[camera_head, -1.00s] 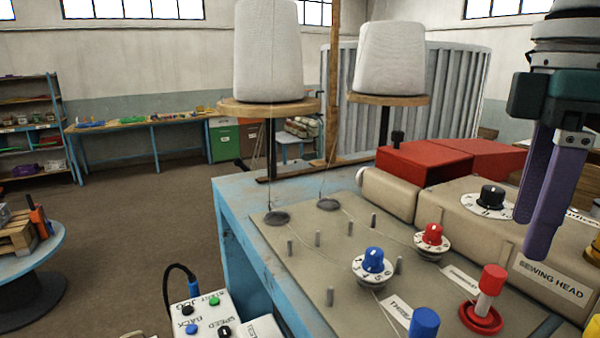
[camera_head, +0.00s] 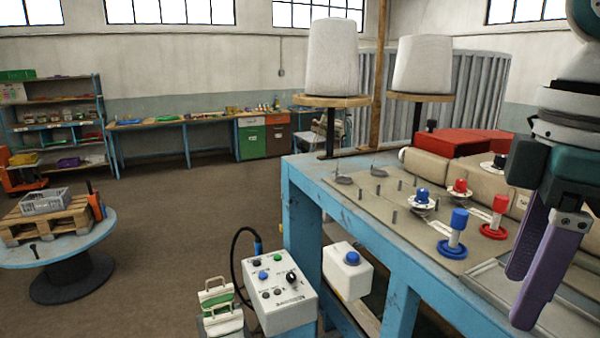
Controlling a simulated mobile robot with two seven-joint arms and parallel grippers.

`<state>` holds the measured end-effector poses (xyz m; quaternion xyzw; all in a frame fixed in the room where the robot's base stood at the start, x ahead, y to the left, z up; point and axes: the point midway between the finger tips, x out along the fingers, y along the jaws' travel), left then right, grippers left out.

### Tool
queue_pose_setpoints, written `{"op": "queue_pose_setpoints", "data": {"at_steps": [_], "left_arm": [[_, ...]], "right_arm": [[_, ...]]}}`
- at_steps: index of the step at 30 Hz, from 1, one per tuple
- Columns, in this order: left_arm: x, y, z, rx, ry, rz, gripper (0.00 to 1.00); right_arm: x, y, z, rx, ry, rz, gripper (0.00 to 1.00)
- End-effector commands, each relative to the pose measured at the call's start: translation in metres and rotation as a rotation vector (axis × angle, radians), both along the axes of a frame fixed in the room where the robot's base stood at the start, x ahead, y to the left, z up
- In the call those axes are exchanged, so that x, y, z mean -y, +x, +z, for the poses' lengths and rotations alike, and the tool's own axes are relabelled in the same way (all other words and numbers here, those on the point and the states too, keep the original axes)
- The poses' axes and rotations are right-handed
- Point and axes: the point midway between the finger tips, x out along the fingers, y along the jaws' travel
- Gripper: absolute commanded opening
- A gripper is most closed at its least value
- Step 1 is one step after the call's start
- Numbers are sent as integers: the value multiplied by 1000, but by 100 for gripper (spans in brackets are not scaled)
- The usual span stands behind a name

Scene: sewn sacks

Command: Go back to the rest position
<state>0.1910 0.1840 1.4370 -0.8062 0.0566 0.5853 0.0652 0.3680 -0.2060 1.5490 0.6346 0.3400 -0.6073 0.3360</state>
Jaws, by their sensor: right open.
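My right gripper (camera_head: 528,290) hangs at the right of the head view, its two purple fingers pointing down. The fingers are apart with nothing between them. It is in front of the right part of the blue sewing-machine table (camera_head: 345,205) and appears clear of the knobs. The blue-topped post (camera_head: 457,228) and the red-topped post (camera_head: 497,215) stand on the table plate left of the gripper. A blue dial knob (camera_head: 422,197) and a red dial knob (camera_head: 459,187) sit behind them. My left gripper is not in view.
Two white thread cones (camera_head: 332,60) (camera_head: 422,64) stand on wooden discs at the back of the table. A control box (camera_head: 283,295) with buttons stands below left. A spool table (camera_head: 70,250) bears a pallet and crate at the left. Brown floor between is open.

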Motion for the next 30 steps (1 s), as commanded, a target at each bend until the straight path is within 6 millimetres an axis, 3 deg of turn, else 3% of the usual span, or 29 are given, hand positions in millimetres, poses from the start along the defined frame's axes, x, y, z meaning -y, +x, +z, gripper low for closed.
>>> {"op": "queue_pose_setpoints", "data": {"at_steps": [8,13,16,20,24,30], "left_arm": [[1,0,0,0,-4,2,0],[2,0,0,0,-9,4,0],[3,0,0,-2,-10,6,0],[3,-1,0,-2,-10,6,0],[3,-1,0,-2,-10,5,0],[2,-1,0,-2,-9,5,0]], "right_arm": [[-46,-29,-51,44,82,-15,66],[-79,-63,-83,98,185,-125,66],[-88,-87,-96,135,237,-254,66],[-79,-118,-107,176,257,-464,66],[-53,-149,-112,214,215,-667,66],[-25,-175,-112,245,146,-810,66]]}}
